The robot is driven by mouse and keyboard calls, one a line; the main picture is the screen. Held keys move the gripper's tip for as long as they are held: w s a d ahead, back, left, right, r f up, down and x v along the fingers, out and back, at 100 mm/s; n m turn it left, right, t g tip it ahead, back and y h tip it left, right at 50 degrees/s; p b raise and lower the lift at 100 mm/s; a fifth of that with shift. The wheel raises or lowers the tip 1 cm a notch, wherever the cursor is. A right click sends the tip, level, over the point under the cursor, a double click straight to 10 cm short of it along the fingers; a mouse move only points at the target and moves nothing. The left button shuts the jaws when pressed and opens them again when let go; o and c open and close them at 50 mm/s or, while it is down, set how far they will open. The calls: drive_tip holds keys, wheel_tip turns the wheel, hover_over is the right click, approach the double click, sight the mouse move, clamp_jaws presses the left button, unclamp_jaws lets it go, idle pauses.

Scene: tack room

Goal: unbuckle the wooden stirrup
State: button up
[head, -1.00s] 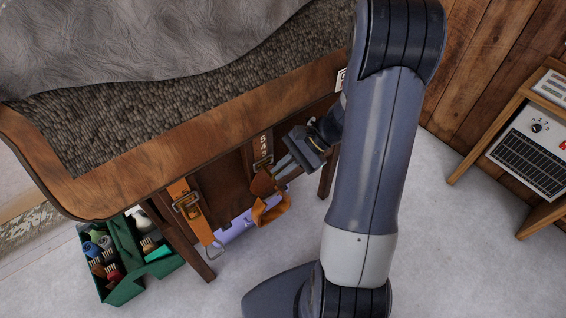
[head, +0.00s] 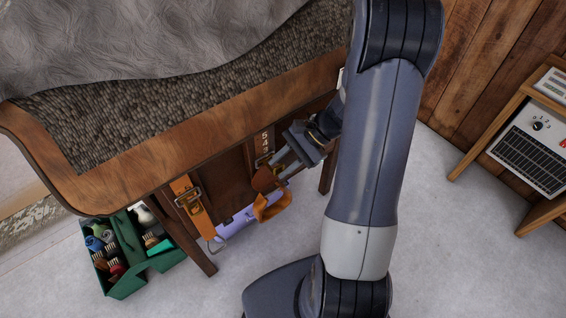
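The wooden stirrup (head: 271,210), an orange-brown loop, hangs below the saddle stand's edge near the middle of the head view. A brown strap piece (head: 264,180) is just above it. A strap with a buckle and printed numbers (head: 264,146) hangs above that. My gripper (head: 277,170) reaches in from the right, its two grey fingers pointing down-left at the brown strap piece above the stirrup. The fingertips overlap that piece in the view. Whether they touch it or are closed on it cannot be told. To the left hangs an orange strap (head: 187,190) with a buckle and a metal stirrup (head: 216,245).
A wooden-edged stand (head: 120,180) with dark fleece and a grey cover (head: 150,40) fills the upper left. A lilac box (head: 235,226) is behind the stirrups. A green grooming tote (head: 125,290) is on the floor. A heater (head: 528,150) in a wooden frame stands right.

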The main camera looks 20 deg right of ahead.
drive_tip(key=shift+r, duration=0.1)
drive_tip(key=v, duration=1)
drive_tip(key=shift+d+r, duration=0.2)
drive_tip(key=shift+d, duration=0.1)
drive_tip(key=x, duration=1.1)
drive_tip(key=shift+f, duration=0.15)
drive_tip(key=shift+s+b, duration=0.1)
drive_tip(key=shift+b, duration=0.45)
